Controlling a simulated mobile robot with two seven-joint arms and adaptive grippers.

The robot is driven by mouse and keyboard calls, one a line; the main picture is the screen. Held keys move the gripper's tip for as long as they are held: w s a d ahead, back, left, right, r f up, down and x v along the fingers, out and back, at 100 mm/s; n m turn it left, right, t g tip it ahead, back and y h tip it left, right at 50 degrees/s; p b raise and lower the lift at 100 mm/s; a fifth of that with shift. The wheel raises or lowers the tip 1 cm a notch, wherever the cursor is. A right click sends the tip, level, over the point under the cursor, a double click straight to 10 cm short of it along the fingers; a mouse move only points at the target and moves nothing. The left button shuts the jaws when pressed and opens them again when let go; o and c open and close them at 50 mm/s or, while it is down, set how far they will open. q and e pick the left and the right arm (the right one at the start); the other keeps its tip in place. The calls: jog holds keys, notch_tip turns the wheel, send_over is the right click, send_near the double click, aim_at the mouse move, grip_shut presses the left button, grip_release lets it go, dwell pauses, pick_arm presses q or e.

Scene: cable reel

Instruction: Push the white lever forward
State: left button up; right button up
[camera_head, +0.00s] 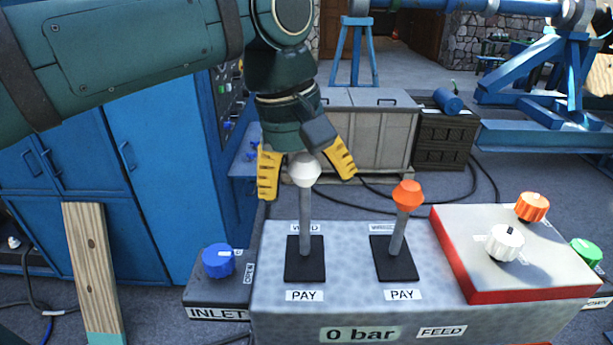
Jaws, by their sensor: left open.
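The white lever (305,172) stands nearly upright on the grey control box, a white knob on a grey stem rising from a black base plate. Its base sits between a partly hidden upper label and a "PAY" label below. My left gripper (306,177) comes down from above with its yellow fingers open, one on each side of the white knob. The knob's top is close under the gripper's palm; whether they touch I cannot tell. My right gripper is not in view.
An orange lever (407,194) stands close to the right on the same control box (345,245). A blue knob (218,260) is at the left. A red-edged panel (455,245) with a white knob (505,242) and an orange knob (532,206) is at the right. Blue cabinets (150,180) stand behind left.

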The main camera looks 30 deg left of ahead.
pick_arm(q)
grip_shut()
jog(key=shift+w, duration=0.1)
jog(key=shift+w+a+r+p, duration=0.1)
jog(key=shift+r+p, duration=0.05)
jog(key=shift+p, duration=0.2)
jog(key=w+a+g+h+p, duration=0.1)
jog(key=p, duration=0.1)
jog(key=w+g+p, duration=0.1)
jog(key=w+p, duration=0.1)
jog(key=p, duration=0.1)
jog(key=w+a+f+g+h+p, duration=0.1)
jog(key=g+p, duration=0.1)
jog(key=p, duration=0.1)
jog(key=shift+w+a+f+h, duration=0.1)
jog(key=shift+w+a+h, duration=0.05)
jog(key=shift+a+h, duration=0.15)
